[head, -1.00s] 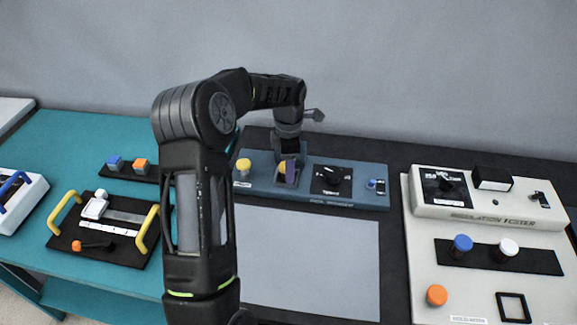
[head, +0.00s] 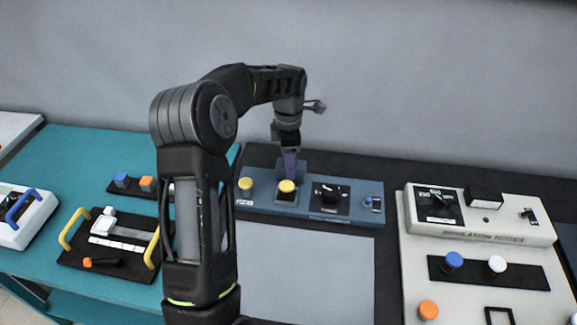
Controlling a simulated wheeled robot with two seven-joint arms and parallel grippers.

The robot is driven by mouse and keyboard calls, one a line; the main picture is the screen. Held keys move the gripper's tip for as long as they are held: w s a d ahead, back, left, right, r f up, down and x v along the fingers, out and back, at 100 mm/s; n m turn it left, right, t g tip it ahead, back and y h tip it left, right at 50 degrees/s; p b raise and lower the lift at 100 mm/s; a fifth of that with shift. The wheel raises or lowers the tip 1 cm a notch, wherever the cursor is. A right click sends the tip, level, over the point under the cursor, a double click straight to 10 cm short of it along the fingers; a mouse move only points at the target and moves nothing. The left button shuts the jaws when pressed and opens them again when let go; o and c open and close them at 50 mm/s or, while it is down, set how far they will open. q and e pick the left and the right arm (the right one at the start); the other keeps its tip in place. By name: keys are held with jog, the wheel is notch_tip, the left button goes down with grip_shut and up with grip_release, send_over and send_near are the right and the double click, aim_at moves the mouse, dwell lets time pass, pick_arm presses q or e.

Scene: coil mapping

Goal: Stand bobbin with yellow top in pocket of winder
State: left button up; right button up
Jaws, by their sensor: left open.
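The winder (head: 330,209) is the long blue-grey device at the back of the dark mat. A bobbin with a yellow top (head: 287,186) stands upright at the winder's square pocket (head: 285,198), left of the dial. Another yellow-topped piece (head: 245,184) is at the winder's left end. My left gripper (head: 290,168) is open and empty, just above and behind the bobbin in the pocket, and appears apart from it. Its fingers are partly hard to make out. My right gripper is out of view.
A beige tester (head: 480,222) with blue, white and orange-topped pieces stands on the right. A grey sheet (head: 305,275) lies clear in front of the winder. A dark tray (head: 110,262) with yellow handles is on the teal table at left.

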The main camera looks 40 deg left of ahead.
pick_arm(q)
notch_tip(320, 180, up, 3)
jog(key=shift+f+p, duration=0.2)
jog(key=shift+p, duration=0.1)
jog(key=shift+c, duration=0.2)
dwell(2.2)
